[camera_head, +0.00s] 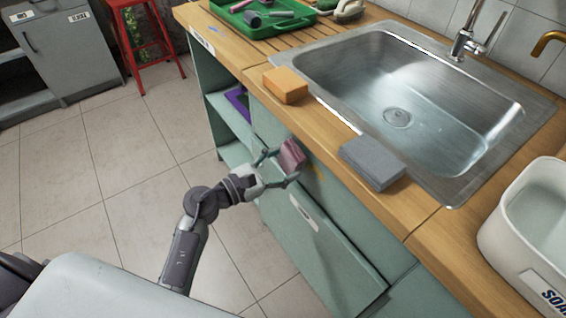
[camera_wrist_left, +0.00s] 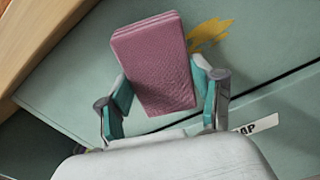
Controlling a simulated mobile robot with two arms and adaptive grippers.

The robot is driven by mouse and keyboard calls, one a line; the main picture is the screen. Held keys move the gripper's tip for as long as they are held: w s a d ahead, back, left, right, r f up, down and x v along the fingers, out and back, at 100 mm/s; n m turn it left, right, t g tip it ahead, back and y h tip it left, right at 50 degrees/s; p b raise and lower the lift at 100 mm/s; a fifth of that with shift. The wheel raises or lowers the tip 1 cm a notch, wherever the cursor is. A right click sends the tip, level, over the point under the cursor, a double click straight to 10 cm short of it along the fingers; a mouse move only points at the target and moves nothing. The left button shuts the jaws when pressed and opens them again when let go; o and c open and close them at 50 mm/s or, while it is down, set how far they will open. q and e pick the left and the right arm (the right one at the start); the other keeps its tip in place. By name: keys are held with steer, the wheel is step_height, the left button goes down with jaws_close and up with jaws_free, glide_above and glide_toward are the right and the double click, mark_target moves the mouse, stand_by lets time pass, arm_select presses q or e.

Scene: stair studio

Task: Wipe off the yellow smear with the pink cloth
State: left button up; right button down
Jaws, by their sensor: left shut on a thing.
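The pink cloth (camera_head: 292,155) is a folded block held at the green cabinet front below the counter. My left gripper (camera_head: 276,168) is shut on it, with one finger on each side of the cloth in the left wrist view (camera_wrist_left: 155,62). The yellow smear (camera_wrist_left: 208,34) is on the green drawer front, just right of the cloth's upper end in the left wrist view. I cannot tell whether the cloth touches the panel. My right gripper is not in view.
Above, the wooden counter holds an orange sponge (camera_head: 286,86), a grey folded cloth (camera_head: 372,162), a steel sink (camera_head: 455,140), a green tray (camera_head: 262,30) and a white soap tub (camera_head: 510,240). A red stool (camera_head: 150,50) stands far left. The tiled floor (camera_head: 120,180) is clear.

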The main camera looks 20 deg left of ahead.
arm_select(q)
steer(key=shift+x, duration=0.8)
steer(key=shift+s+d, duration=0.1)
